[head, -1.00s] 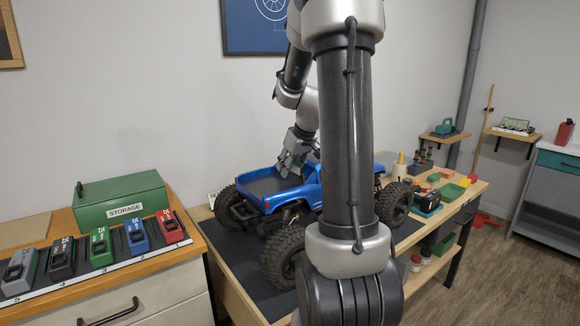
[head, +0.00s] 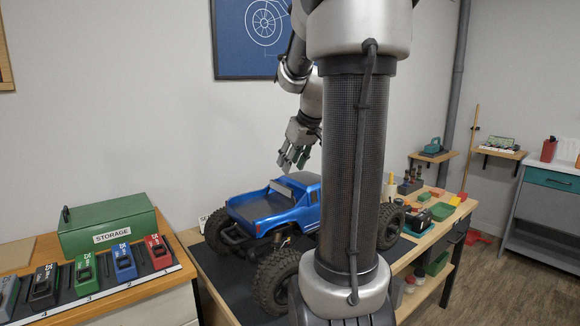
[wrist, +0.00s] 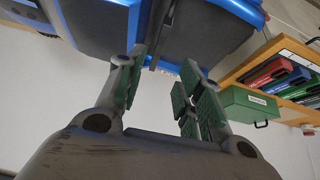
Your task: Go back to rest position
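My gripper (head: 294,158) is open and empty, with its fingers pointing down above the blue RC crawler (head: 262,208) in the head view. There is a visible gap between the fingertips and the truck. In the wrist view, my gripper's two green-padded fingers (wrist: 160,85) stand apart with nothing between them. The truck's blue body (wrist: 90,45) fills the top of that view, beyond the fingertips. The crawler stands on its wheels on a dark mat (head: 213,265). My arm hides part of its right side.
A green storage box (head: 107,222) and a rack of several coloured batteries (head: 123,262) sit on the left cabinet. Several small coloured items lie on the bench right of my arm, near a black and teal tool (head: 418,218).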

